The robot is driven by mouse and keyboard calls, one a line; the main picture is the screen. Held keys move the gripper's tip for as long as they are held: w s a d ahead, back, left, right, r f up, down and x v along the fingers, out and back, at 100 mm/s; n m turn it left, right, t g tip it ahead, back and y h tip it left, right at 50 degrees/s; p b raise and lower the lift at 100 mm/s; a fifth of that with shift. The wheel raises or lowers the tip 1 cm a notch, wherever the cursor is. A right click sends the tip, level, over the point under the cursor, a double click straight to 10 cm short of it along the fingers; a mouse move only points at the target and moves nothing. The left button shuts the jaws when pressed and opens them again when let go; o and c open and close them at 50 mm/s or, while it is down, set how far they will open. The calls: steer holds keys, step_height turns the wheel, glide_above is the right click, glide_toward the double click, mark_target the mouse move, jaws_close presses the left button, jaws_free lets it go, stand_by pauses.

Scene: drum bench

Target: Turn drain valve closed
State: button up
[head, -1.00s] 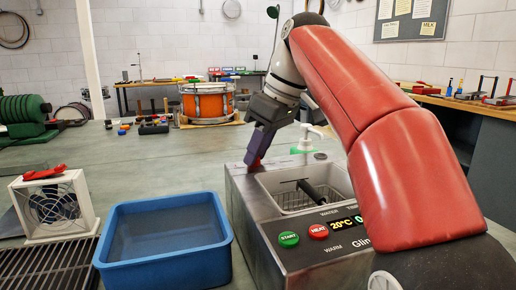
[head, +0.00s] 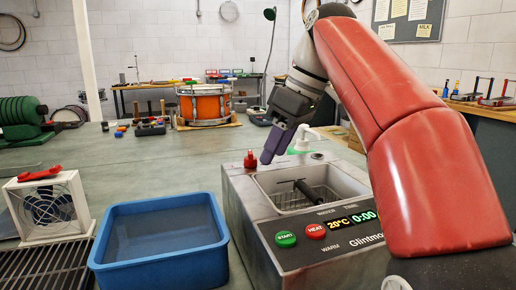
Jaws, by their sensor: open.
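A small red valve piece (head: 250,160) stands upright at the back left corner of the metal wash tank (head: 238,205); it looks like the drain valve. Its turn position cannot be told from here. My gripper (head: 267,157), with dark purple fingers pointing down, hangs just right of the red piece, near the tank's back rim. A narrow gap shows between them in the picture. The gripper is open and holds nothing that I can see; the fingers overlap from this side. The tank holds a wire basket (head: 318,198) with a dark handle.
A blue tub (head: 160,262) stands left of the tank, beside a small fan (head: 47,207) with a red top. A white pump bottle (head: 303,138) is behind the tank. An orange drum (head: 204,104) is farther back.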

steer(key=s+d, duration=0.3)
steer(key=d, duration=0.4)
steer(key=shift+d, duration=0.35)
